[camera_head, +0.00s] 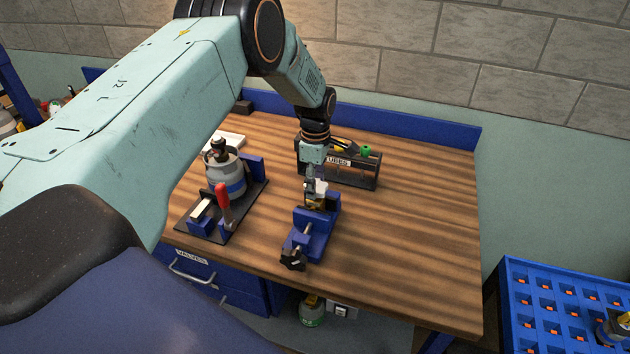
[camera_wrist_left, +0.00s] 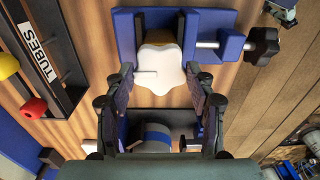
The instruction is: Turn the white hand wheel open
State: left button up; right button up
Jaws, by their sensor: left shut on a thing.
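The white hand wheel (camera_wrist_left: 160,68) has a lobed rim and sits over a brass-coloured body in the blue vise (camera_wrist_left: 125,35). My left gripper (camera_wrist_left: 162,82) has one finger on each side of the wheel and is shut on it. In the head view, my left gripper (camera_head: 314,180) points down at the wheel (camera_head: 321,186) from above. The vise (camera_head: 318,236) stands on the bench with its dark knob towards the front. The valve body is mostly hidden by the wheel and vise. My right gripper is in neither view.
A grey cylinder (camera_head: 226,172) stands in a clamp with a red handle (camera_head: 222,196), left of the vise. A dark box marked TUBES (camera_head: 358,174) is behind it. The bench (camera_head: 420,250) is clear on the right. A blue crate (camera_head: 535,275) stands at lower right.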

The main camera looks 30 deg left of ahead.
pick_arm(q)
jog(key=shift+s+d+f, duration=0.1)
jog(key=shift+s+f, duration=0.15)
jog(key=o, duration=0.9)
jog(key=shift+c, duration=0.2)
jog(key=o, duration=0.3)
jog(key=shift+w+r, duration=0.1)
jog(key=shift+w, duration=0.1)
jog(key=shift+r, duration=0.15)
jog(key=shift+r, duration=0.3)
notch_tip(320, 180, up, 11)
jog(key=shift+r, duration=0.1)
